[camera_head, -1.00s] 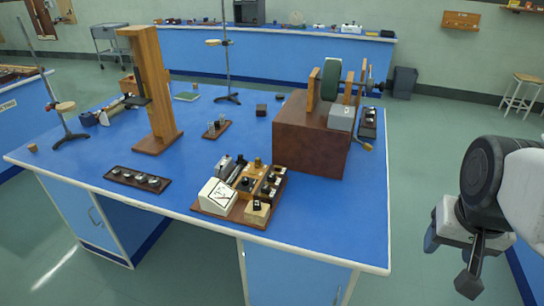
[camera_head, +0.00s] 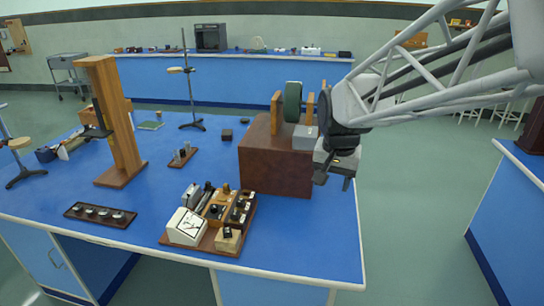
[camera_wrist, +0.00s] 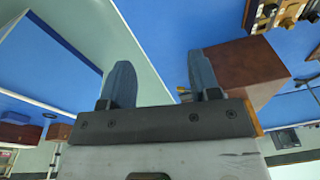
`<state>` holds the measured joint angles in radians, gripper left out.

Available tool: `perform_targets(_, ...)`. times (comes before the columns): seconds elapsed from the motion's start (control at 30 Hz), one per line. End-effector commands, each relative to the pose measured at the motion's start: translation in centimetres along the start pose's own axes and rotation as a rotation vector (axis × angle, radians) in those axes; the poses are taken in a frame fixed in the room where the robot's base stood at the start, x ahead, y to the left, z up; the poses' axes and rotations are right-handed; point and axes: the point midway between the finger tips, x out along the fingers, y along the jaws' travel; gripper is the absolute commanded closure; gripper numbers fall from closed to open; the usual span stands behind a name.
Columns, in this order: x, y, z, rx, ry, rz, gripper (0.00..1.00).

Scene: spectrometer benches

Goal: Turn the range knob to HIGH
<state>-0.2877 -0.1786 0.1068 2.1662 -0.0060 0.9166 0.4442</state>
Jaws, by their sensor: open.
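A board (camera_head: 206,246) near the front of the blue bench carries a white meter (camera_head: 187,227), a wooden block with a dark knob (camera_head: 214,210), a row of dark knobs on the right (camera_head: 238,209), and a small wooden box with a black knob (camera_head: 228,238). I cannot read which knob is the range knob or its setting. Part of this group shows upside down at the top right of the wrist view. My gripper (camera_head: 335,180) hangs beside the wooden box, right of the board and above it. In the wrist view its two fingers (camera_wrist: 163,88) are apart and empty.
A large brown box (camera_head: 272,168) with a green wheel stands behind the board. A wooden post (camera_head: 117,130) rises at left. A dark strip with several round parts (camera_head: 99,214) lies left of the board. Bench space between them is clear.

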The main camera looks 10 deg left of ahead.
Motion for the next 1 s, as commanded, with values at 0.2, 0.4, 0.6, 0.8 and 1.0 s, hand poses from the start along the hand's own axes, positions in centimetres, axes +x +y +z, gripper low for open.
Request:
perform_targets(0.2,2.1,-5.2,-2.8,0.021,-0.022,0.003,0.43)
perform_targets(0.4,4.3,-10.1,-4.9,0.043,-0.040,0.007,0.43)
perform_targets(0.6,6.9,-15.2,-6.5,0.067,-0.056,0.013,0.43)
perform_targets(0.8,9.8,-20.5,-7.5,0.090,-0.072,0.022,0.43)
perform_targets(1.0,13.1,-25.9,-8.0,0.112,-0.087,0.032,0.43)
